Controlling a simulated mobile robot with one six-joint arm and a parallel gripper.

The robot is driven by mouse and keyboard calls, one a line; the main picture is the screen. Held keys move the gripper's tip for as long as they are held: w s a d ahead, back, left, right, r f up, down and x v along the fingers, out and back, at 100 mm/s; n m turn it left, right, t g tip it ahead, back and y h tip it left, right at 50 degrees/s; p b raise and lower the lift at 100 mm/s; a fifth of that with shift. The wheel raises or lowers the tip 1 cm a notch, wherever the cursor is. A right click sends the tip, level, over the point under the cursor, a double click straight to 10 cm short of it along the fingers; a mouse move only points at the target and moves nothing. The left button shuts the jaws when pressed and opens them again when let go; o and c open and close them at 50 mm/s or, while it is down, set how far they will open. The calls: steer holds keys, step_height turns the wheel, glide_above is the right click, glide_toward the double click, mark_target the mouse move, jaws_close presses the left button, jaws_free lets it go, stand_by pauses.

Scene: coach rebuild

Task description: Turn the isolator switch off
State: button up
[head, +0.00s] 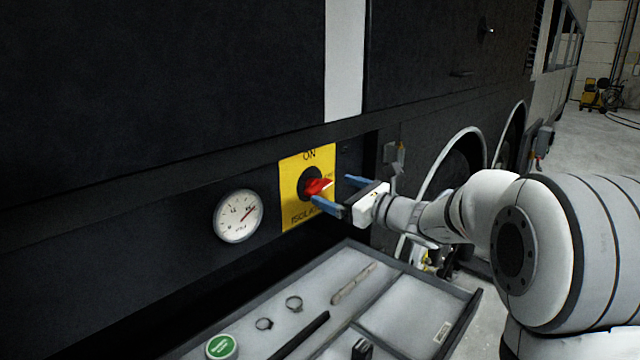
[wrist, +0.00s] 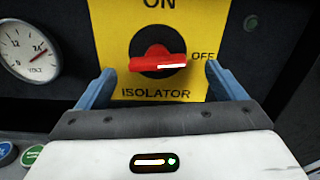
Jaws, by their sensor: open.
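The isolator switch is a red handle (head: 318,186) on a black round base, set on a yellow plate (head: 291,208). In the wrist view the red handle (wrist: 157,62) lies nearly level, pointing towards the OFF mark at the right of the plate (wrist: 112,30). ON is printed at the top. My gripper (head: 336,192) is open, its blue fingers apart in front of the plate. In the wrist view my gripper (wrist: 168,84) has a finger on each side of the handle, with gaps between. I see no contact.
An open grey tray (head: 398,262) juts out below, holding rings, a pen-like tool and a green round item (head: 221,347). A wheel arch is to the right, with open floor beyond.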

mark_target(323, 187)
steer(key=x, duration=0.5)
steer(key=shift+a+f, duration=0.15)
steer(key=shift+a, duration=0.1)
steer(key=shift+s, duration=0.1)
steer(key=shift+c, duration=0.2)
steer(key=c, duration=0.9)
steer(key=shift+m, duration=0.8)
steer(key=shift+c, duration=0.2)
steer(key=o, duration=1)
steer(key=shift+d, duration=0.1)
